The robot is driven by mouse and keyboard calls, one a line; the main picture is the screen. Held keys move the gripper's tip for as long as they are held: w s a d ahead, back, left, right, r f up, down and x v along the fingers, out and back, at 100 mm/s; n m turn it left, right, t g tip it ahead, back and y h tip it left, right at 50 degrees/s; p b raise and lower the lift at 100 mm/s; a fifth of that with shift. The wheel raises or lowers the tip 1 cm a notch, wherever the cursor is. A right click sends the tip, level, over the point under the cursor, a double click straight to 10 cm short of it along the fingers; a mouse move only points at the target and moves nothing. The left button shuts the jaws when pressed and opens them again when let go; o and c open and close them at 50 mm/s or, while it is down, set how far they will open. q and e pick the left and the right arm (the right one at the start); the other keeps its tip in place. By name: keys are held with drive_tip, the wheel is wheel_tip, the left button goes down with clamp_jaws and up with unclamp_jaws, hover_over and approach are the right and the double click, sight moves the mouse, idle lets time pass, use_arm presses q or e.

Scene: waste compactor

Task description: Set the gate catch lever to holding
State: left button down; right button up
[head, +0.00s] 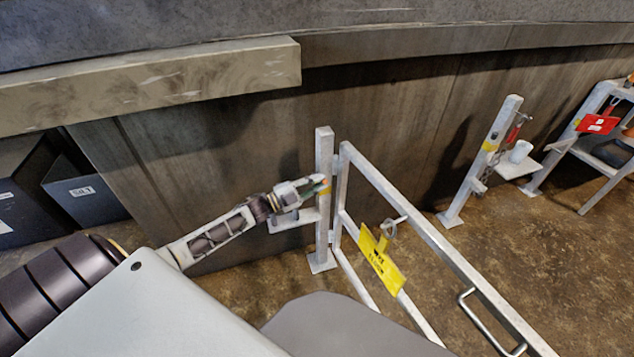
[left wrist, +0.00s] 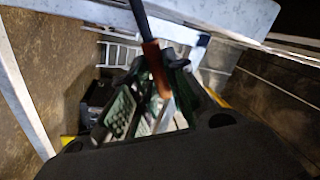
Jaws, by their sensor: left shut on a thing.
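My left gripper (head: 316,187) is at the near white post (head: 324,150), beside the hinge end of the white gate (head: 375,178). In the left wrist view, a dark rod with an orange-brown grip, seemingly the catch lever (left wrist: 153,58), comes down between the fingers of my left gripper (left wrist: 163,85). The gripper is shut on this grip. In the head view the lever is hidden behind the fingers, and its setting cannot be read. My right gripper is not in view.
A yellow sign (head: 382,262) hangs on the gate, which has a bar handle (head: 478,318). A second post (head: 482,160) with a chain and small shelf stands at right, near a rack with a red tag (head: 598,124). A beam (head: 150,82) juts out above my arm.

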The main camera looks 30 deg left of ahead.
use_arm(q)
drive_tip(key=c, duration=1.4)
unclamp_jaws()
drive_tip(key=shift+s+a, duration=0.1)
drive_tip(key=shift+s, duration=0.05)
drive_tip(key=v, duration=1.1)
drive_tip(key=shift+s+a+f, duration=0.1)
drive_tip(key=shift+s+a, duration=0.05)
drive_tip(key=shift+s, duration=0.15)
